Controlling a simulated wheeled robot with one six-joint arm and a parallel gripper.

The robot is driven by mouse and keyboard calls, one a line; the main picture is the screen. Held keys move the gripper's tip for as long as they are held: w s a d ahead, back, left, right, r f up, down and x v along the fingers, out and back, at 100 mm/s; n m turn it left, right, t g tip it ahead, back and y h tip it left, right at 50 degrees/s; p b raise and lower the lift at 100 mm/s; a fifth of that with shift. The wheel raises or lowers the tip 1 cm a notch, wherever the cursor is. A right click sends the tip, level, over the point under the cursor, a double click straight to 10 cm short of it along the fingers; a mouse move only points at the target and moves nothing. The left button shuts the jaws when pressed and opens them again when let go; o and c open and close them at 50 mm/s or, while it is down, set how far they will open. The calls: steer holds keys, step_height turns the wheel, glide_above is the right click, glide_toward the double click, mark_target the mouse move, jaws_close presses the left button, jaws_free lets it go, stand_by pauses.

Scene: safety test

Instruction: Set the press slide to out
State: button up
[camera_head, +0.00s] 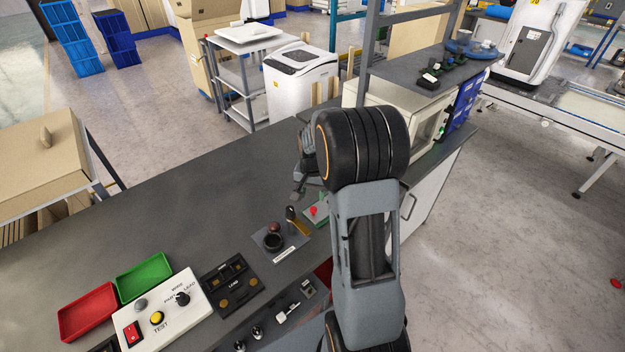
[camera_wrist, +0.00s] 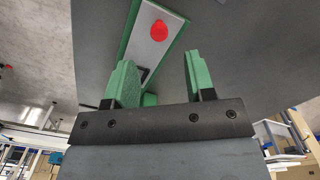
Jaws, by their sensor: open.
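A green fixture (camera_head: 322,222) with a red knob (camera_head: 314,211) stands on the bench beside my arm, which partly hides it. In the wrist view the green fixture (camera_wrist: 178,42) has a pale plate, and the red knob (camera_wrist: 158,30) sits on that plate. My gripper (camera_wrist: 158,62) is open and empty, with its green fingers apart on either side of the fixture in the picture. In the head view my gripper (camera_head: 300,188) is over the bench, behind the knob. No label on the fixture is readable, and its slide position cannot be told.
A small device with a dark round top (camera_head: 273,240) and a dark-knobbed lever (camera_head: 292,214) stand close by. A control box (camera_head: 165,310), black compartment tray (camera_head: 232,285), red tray (camera_head: 88,311) and green tray (camera_head: 145,277) lie left. The back of the bench (camera_head: 190,195) is clear.

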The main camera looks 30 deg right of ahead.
step_height(320, 180, up, 6)
steer(key=shift+r, duration=0.15)
stand_by(0.7)
